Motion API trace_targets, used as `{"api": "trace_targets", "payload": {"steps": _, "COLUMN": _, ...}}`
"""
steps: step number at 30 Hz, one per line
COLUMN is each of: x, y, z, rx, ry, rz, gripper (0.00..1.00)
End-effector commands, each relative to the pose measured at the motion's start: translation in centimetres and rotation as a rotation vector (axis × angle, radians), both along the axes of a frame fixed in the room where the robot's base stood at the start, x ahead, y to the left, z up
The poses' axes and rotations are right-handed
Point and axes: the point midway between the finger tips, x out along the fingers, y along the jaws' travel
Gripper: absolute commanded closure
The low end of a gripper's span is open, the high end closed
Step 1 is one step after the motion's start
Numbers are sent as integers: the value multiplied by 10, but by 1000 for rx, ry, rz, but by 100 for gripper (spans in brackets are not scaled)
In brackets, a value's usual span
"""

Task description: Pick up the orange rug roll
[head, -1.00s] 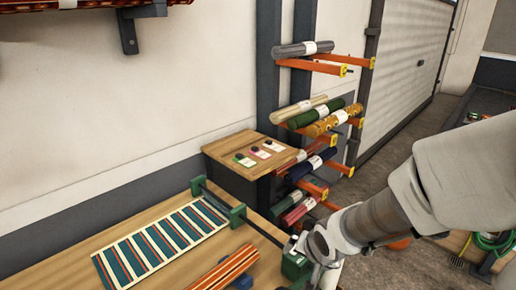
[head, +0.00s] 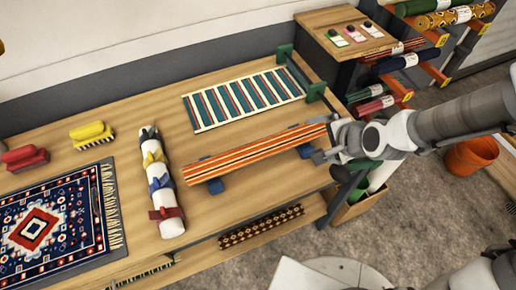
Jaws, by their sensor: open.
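The orange rug roll (head: 250,153) has dark and pale stripes along its length. It lies across small blue supports (head: 215,186) on the wooden table, running from lower left to upper right. My gripper (head: 319,141) is open at the roll's right end, with its fingers close to that end. I cannot tell whether they touch the roll or sit around it. The gripper hides part of the right tip.
A white roll with coloured ties (head: 163,190) lies left of the orange roll. A teal striped rug (head: 243,100) lies behind it, beside a green-ended bar (head: 316,93). Brushes (head: 91,134) and a blue patterned rug (head: 55,224) are farther left. An orange bucket (head: 471,155) stands right.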

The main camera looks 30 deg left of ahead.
Motion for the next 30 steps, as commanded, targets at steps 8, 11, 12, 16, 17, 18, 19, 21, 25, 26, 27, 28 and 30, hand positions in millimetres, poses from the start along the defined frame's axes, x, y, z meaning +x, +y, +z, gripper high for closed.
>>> {"api": "trace_targets", "payload": {"steps": 8, "x": 10, "y": 14, "z": -26, "rx": -4, "ry": -2, "rz": 5, "gripper": 0}}
{"api": "trace_targets", "payload": {"steps": 11, "x": 16, "y": 20, "z": -35, "rx": -3, "ry": -1, "rz": 3, "gripper": 0}}
{"api": "trace_targets", "payload": {"steps": 12, "x": 18, "y": 22, "z": -39, "rx": -4, "ry": 0, "rz": 3, "gripper": 0}}
{"api": "trace_targets", "payload": {"steps": 16, "x": 25, "y": 30, "z": -52, "rx": -4, "ry": 1, "rz": 4, "gripper": 0}}
{"api": "trace_targets", "payload": {"steps": 17, "x": 26, "y": 32, "z": -55, "rx": -4, "ry": 1, "rz": 4, "gripper": 0}}
{"api": "trace_targets", "payload": {"steps": 18, "x": 29, "y": 34, "z": -59, "rx": -3, "ry": 1, "rz": 2, "gripper": 0}}
{"api": "trace_targets", "payload": {"steps": 19, "x": 30, "y": 36, "z": -62, "rx": -5, "ry": 1, "rz": 3, "gripper": 0}}
{"api": "trace_targets", "payload": {"steps": 21, "x": 34, "y": 40, "z": -68, "rx": -4, "ry": 0, "rz": 3, "gripper": 0}}
{"api": "trace_targets", "payload": {"steps": 25, "x": 39, "y": 46, "z": -77, "rx": -5, "ry": 1, "rz": 2, "gripper": 0}}
{"api": "trace_targets", "payload": {"steps": 26, "x": 40, "y": 47, "z": -79, "rx": -5, "ry": 0, "rz": 2, "gripper": 0}}
{"api": "trace_targets", "payload": {"steps": 27, "x": 41, "y": 48, "z": -80, "rx": -4, "ry": -1, "rz": 2, "gripper": 0}}
{"api": "trace_targets", "payload": {"steps": 28, "x": 41, "y": 48, "z": -80, "rx": -5, "ry": -1, "rz": 1, "gripper": 0}}
{"api": "trace_targets", "payload": {"steps": 30, "x": 43, "y": 49, "z": -82, "rx": -5, "ry": 0, "rz": 0, "gripper": 0}}
